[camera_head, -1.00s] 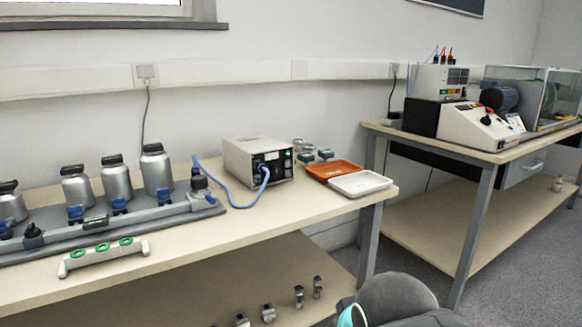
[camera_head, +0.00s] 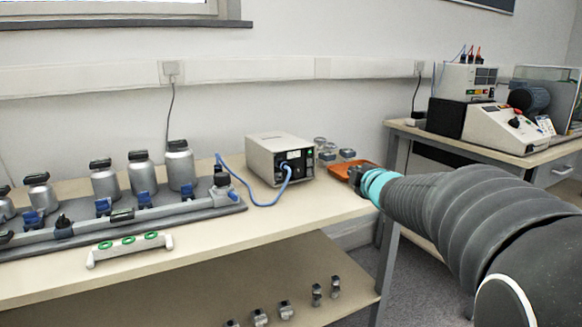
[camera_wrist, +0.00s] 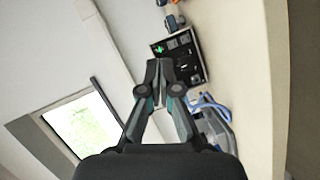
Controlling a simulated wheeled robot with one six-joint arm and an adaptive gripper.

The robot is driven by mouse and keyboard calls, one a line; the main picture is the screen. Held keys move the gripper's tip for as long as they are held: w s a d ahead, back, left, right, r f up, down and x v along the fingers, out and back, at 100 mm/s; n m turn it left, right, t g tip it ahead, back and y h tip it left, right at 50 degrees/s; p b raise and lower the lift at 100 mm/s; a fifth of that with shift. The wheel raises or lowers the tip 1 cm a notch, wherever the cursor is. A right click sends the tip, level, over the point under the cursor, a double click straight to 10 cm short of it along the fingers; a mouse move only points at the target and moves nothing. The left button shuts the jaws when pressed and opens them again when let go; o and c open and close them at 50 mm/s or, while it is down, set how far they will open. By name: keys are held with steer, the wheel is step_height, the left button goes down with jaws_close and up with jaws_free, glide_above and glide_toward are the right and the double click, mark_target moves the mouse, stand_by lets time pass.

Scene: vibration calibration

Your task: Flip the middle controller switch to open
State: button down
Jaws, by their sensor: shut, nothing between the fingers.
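The controller is a beige box (camera_head: 272,158) with a black front panel on the left bench, a blue cable plugged into its front. In the wrist view its black panel (camera_wrist: 184,38) shows a green light, turned sideways, beyond my fingertips. The individual switches are too small to tell apart, and my fingers cover part of the panel. My gripper (camera_head: 356,174) is to the right of the controller and apart from it, over the orange tray area. In the wrist view my gripper (camera_wrist: 159,64) is shut and empty, its fingertips together.
The orange tray (camera_head: 336,171) is partly hidden behind my gripper. Small glass-topped items (camera_head: 327,150) stand right of the controller. Metal bottles (camera_head: 142,172) stand on a grey rail base (camera_head: 200,212) at the left. Another bench (camera_head: 520,157) holds instruments.

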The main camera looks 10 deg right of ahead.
mark_target(310, 165)
steer(key=w+n+y, duration=0.1)
steer(key=n, duration=0.1)
steer(key=w+f+n+y, duration=0.1)
steer(key=w+n+y, duration=0.1)
steer(key=w+f+n+y, duration=0.1)
steer(key=w+n, duration=0.1)
steer(key=shift+w+a+f+y, duration=0.1)
steer(key=shift+a+f+y, duration=0.15)
steer(key=shift+y, duration=0.15)
steer(key=shift+w+a+f+n+g+y, duration=0.15)
steer(key=shift+f+n+y, duration=0.1)
steer(key=shift+n+y, duration=0.15)
steer(key=shift+w+d+f+n+g+y, duration=0.1)
steer(key=shift+w+f+n+g+y, duration=0.15)
steer(key=shift+n, duration=0.25)
steer(key=shift+s, duration=0.1)
steer(key=p+x, duration=0.1)
steer(key=x, duration=1.3)
steer(key=shift+r+p, duration=0.2)
steer(key=shift+p, duration=0.15)
